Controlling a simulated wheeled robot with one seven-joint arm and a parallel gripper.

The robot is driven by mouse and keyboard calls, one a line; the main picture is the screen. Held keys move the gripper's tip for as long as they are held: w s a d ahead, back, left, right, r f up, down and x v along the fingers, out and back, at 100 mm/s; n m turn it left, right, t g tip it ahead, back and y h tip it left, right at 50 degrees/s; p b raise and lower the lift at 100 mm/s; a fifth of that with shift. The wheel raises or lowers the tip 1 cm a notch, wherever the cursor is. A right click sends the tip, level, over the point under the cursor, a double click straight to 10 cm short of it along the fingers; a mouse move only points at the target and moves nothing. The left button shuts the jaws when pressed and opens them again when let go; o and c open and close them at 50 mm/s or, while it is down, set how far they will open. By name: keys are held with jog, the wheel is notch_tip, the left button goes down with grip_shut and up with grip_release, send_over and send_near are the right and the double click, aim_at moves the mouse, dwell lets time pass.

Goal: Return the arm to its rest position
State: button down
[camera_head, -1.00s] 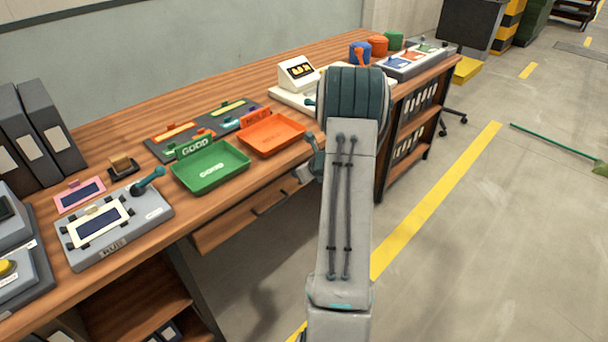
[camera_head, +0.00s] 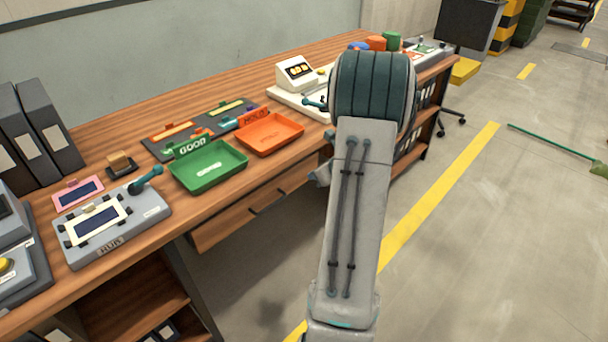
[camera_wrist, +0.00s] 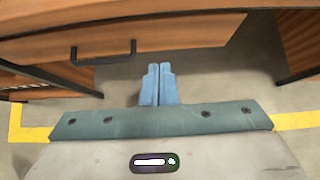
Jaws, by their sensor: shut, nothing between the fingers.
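My gripper (camera_wrist: 159,85) shows in the wrist view with its two blue fingers pressed together and nothing between them. It is in front of the workbench, with a wooden drawer front (camera_wrist: 180,35) and its dark handle at the top of that view. In the head view my arm reaches up the middle of the picture, in front of the bench's right part. The gripper itself is mostly hidden behind the arm there.
The wooden bench (camera_head: 110,180) carries a green tray (camera_head: 208,166), an orange tray (camera_head: 270,134), a grey lever device (camera_head: 118,225), a white scale-like device (camera_head: 297,72) and dark binders (camera_head: 45,125). Open floor (camera_head: 490,230) with a yellow line lies to the right.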

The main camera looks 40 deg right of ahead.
jog(key=s+a+r+n+g+y+p, duration=0.1)
jog(key=s+a+r+n+g+p, duration=0.15)
jog(key=a+r+n, duration=0.75)
jog(key=s+a+r+n+g+y+p, duration=0.2)
jog(key=s+a+r+n+p, duration=0.35)
jog(key=a, duration=0.75)
jog(key=s+a+r+n+g+h+p, duration=0.1)
jog(key=s+a+r+n, duration=0.3)
jog(key=n, duration=0.5)
jog(key=s+a+r+n+g+h+p, duration=0.1)
jog(key=s+a+r+n+h+p, duration=0.2)
jog(key=s+r+n, duration=0.5)
jog(key=shift+s+a+n+h+p, duration=0.25)
jog(key=shift+a+n+p, duration=0.3)
jog(key=shift+a+n, duration=0.3)
